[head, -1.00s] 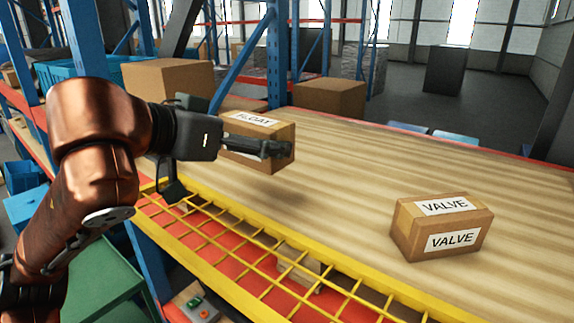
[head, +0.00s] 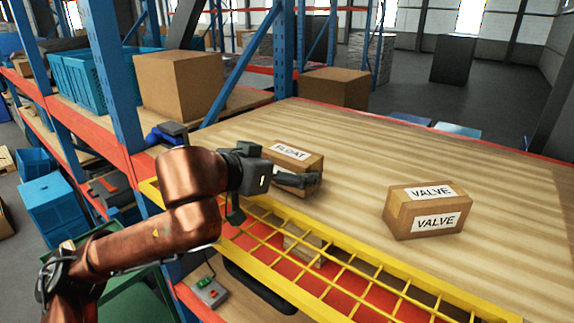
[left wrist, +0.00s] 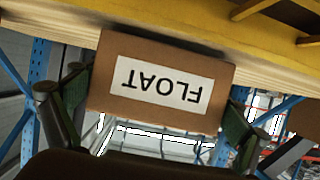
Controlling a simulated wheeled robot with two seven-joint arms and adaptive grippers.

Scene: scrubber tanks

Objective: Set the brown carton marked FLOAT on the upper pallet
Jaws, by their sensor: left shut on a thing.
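The brown carton marked FLOAT (head: 292,153) is held in my left gripper (head: 302,180), over the front left part of the light wooden upper deck (head: 350,140), which I take for the upper pallet. In the left wrist view the carton (left wrist: 165,80) shows its white label upside down, with a finger on each side. The carton is near the deck's edge and looks roughly level; I cannot tell whether its underside touches the wood. My right gripper is not in view.
A carton marked VALVE (head: 428,212) stands on the deck to the right. A yellow mesh guard (head: 330,265) runs along the front edge. Blue posts (head: 110,85) and a large plain carton (head: 182,85) stand left.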

